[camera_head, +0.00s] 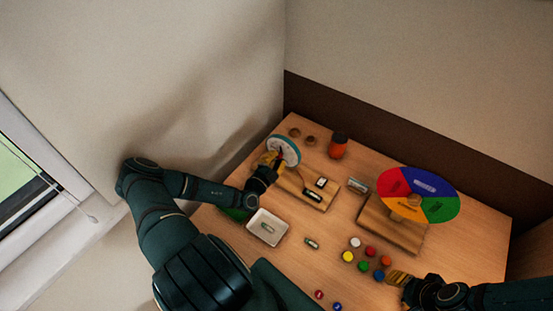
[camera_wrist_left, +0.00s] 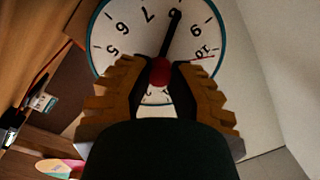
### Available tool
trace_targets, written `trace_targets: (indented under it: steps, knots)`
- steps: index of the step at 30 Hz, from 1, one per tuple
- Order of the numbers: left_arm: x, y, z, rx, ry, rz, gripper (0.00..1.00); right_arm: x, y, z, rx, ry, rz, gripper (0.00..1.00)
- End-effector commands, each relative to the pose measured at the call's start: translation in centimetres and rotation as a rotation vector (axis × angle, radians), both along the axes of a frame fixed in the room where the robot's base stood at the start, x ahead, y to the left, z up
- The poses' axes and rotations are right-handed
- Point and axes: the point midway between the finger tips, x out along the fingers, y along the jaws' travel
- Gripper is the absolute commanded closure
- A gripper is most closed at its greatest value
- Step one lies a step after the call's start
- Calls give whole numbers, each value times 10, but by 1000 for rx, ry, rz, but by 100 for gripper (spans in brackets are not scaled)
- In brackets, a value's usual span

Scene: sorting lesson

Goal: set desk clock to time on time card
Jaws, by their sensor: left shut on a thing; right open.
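The desk clock (camera_head: 291,143) has a white round face and a blue-teal rim, and stands at the back left of the table. In the left wrist view its face (camera_wrist_left: 100,34) fills the top, with a black hand (camera_wrist_left: 172,35) pointing close to the 8. My left gripper (camera_head: 272,160) is at the face; in its wrist view the fingers (camera_wrist_left: 160,85) close around a red knob (camera_wrist_left: 160,70) at the hand's base. A small white dark-edged card (camera_head: 321,182) stands on the clock's wooden base; its writing is unreadable. My right gripper (camera_head: 396,277) is open at the front right.
A wheel of coloured sectors (camera_head: 440,187) stands on a wooden base at the right. An orange jar (camera_head: 338,149) stands at the back. A white tray (camera_head: 282,226) holds a small cylinder. Several coloured discs (camera_head: 370,251) lie near my right gripper. A wall borders the left side.

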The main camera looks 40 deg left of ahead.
Motion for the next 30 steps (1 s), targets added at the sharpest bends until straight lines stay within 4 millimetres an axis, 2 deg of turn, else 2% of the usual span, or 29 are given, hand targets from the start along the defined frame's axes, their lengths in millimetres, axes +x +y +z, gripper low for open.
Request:
trace_targets:
  steps: [8, 9, 12, 23, 30]
  knots:
    - [1, -1, 0, 0, -1, -2, 100, 0, 0, 0, 0, 0, 0, 53]
    - [1, -1, 0, 0, -1, -2, 75, 0, 0, 0, 0, 0, 0, 53]
    - [1, -1, 0, 0, -1, -2, 44, 0, 0, 0, 0, 0, 0, 53]
    - [0, 0, 0, 16, 2, -1, 44, 0, 0, 0, 0, 0, 0, 53]
    - [1, 0, 0, 198, 22, -1, 44, 0, 0, 2, 0, 0, 0, 53]
